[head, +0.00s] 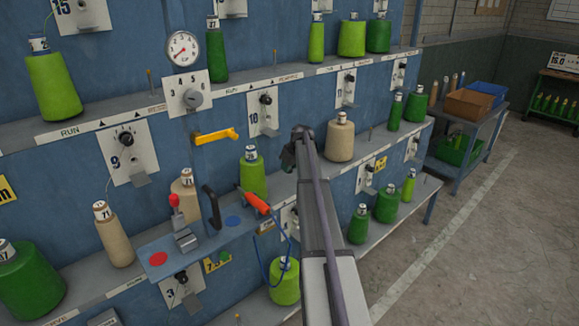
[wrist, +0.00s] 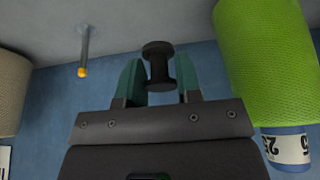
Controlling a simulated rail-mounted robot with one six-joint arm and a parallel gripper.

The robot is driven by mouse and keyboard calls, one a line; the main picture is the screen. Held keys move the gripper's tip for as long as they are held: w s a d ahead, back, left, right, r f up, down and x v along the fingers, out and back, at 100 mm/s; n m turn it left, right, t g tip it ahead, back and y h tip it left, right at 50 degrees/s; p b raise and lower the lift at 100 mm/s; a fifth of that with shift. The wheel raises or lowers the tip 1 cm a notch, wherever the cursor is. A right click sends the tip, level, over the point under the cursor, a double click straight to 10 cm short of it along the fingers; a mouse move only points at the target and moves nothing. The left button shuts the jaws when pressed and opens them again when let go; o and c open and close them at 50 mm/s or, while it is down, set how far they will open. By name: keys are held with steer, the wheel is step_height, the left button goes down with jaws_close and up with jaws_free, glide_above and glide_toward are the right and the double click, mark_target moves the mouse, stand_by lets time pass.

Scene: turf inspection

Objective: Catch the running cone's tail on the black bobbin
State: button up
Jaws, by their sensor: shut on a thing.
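My gripper (wrist: 160,85) has its two teal fingers closed around a black bobbin (wrist: 158,55), a small spool with flanged ends, in the wrist view. No thread shows clearly on the bobbin. A bright green cone (wrist: 268,60) stands close on the right of the wrist view, with its numbered label upside down. A beige cone (wrist: 12,95) is at the left edge. In the head view my gripper (head: 289,154) is mostly hidden behind my arm, and the bobbin cannot be made out. I cannot tell which cone is the running one.
A peg with a yellow tip (wrist: 83,50) stands on the shelf left of the bobbin. In the head view, a green cone (head: 252,178) and a beige cone (head: 340,140) stand either side of my arm. A bench (head: 192,240) with handles and a red-orange tool (head: 255,202) is left below.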

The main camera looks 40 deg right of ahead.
steer(key=shift+t, duration=0.6)
steer(key=s+f+b, duration=0.1)
steer(key=f+b, duration=0.1)
steer(key=s+a+f+b, duration=0.1)
steer(key=f+b, duration=0.1)
steer(key=a+f+b, duration=0.1)
steer(key=f+b, duration=0.1)
steer(key=shift+s+a, duration=0.25)
steer(key=shift+s, duration=0.15)
steer(key=shift+t, duration=0.6)
steer(key=s+a+f+b, duration=0.1)
steer(key=a+f+b, duration=0.1)
steer(key=s+a+f+b, duration=0.2)
steer(key=b, duration=0.1)
steer(key=shift+s+a+f, duration=0.15)
steer(key=shift+s+a, duration=0.05)
steer(key=shift+a, duration=0.1)
steer(key=s+a+t, duration=0.1)
steer(key=a+t+b, duration=0.1)
steer(key=a, duration=0.1)
steer(key=s+a+r+t+b, duration=0.1)
steer(key=a, duration=0.1)
steer(key=shift+s+n+y, duration=0.3)
steer(key=shift+s, duration=0.05)
steer(key=shift+w, duration=0.1)
steer(key=shift+w+a, duration=0.15)
steer(key=shift+w, duration=1.25)
steer(key=shift+w+a, duration=0.15)
steer(key=shift+w, duration=1.2)
steer(key=shift+w, duration=0.35)
